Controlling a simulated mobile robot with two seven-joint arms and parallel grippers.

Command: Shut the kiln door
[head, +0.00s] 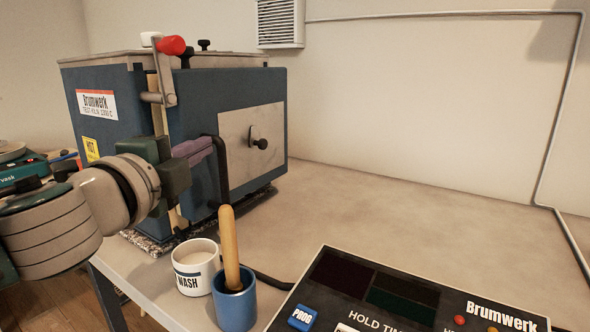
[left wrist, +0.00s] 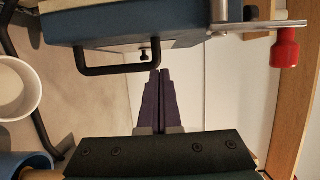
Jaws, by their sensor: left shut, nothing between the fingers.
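The blue kiln (head: 105,115) stands at the back left of the table. Its blue door (head: 235,95) has a metal plate, a small black knob (head: 261,143) and a black bar handle (head: 221,165). A pale strip shows between body and door, so the door looks slightly ajar. A metal latch lever with a red knob (head: 172,46) stands at the door's edge; the knob also shows in the left wrist view (left wrist: 286,48). My left gripper (head: 208,147) is shut and empty, its purple fingertips (left wrist: 160,74) close beside the handle (left wrist: 84,57); contact is unclear.
A white wash cup (head: 196,268) and a blue pot (head: 235,303) with a wooden-handled tool stand in front of the kiln. A Brumwerk controller (head: 400,300) lies at the front right, with a black cable. The table right of the kiln is clear.

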